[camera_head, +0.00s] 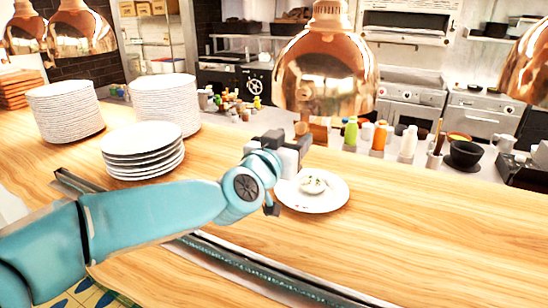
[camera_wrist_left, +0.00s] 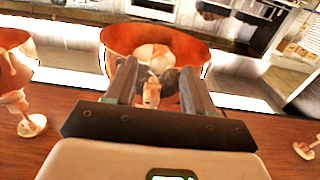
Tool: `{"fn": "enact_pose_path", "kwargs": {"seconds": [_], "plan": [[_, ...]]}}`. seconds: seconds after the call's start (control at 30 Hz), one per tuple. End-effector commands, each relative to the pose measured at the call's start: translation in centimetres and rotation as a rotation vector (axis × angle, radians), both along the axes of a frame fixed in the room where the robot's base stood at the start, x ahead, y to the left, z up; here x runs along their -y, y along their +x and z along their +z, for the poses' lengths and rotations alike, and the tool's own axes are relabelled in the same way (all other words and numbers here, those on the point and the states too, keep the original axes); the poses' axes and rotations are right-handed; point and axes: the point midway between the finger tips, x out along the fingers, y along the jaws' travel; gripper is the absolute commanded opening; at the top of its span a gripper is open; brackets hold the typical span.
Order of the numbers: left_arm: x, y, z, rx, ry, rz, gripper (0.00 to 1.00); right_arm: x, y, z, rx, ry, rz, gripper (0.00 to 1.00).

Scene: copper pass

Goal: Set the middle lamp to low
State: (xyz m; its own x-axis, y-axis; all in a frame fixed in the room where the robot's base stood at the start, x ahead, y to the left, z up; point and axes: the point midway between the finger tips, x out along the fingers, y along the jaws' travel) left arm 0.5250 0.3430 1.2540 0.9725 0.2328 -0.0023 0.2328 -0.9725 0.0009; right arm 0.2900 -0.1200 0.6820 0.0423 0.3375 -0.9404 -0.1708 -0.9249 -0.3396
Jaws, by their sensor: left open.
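The middle lamp (camera_head: 325,75) is a shiny copper dome hanging over the wooden counter. In the left wrist view the lamp (camera_wrist_left: 118,40) fills the space beyond the fingers, with its open underside and pale bulb showing. My left gripper (camera_head: 302,128) is just below the lamp's lower left rim. In the left wrist view its two fingers (camera_wrist_left: 157,75) stand apart. A small pale piece (camera_wrist_left: 152,93) under the lamp shows between them; I cannot tell whether they touch it. The lamp's setting cannot be read. My right gripper is not in view.
A plate with food (camera_head: 312,203) lies on the counter (camera_head: 440,220) below the gripper. White plate stacks (camera_head: 143,160) stand at left. More copper lamps hang at left (camera_head: 80,30) and right (camera_head: 530,65). Bottles (camera_head: 380,138) stand behind. The right counter is clear.

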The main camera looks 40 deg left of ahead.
Motion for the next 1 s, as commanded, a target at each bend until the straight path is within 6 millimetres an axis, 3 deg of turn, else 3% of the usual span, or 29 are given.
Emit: {"fn": "enact_pose_path", "kwargs": {"seconds": [0.2,0.4,1.0], "plan": [[1.3,-5.4,0.3,0.002,0.0,-0.001,0.54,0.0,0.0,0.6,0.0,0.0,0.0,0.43],[2.0,-8.2,0.1,-0.001,0.0,-0.002,0.54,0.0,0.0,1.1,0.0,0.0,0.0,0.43],[2.1,-8.8,-0.1,-0.002,0.001,-0.001,0.54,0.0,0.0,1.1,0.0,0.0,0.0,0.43]]}}
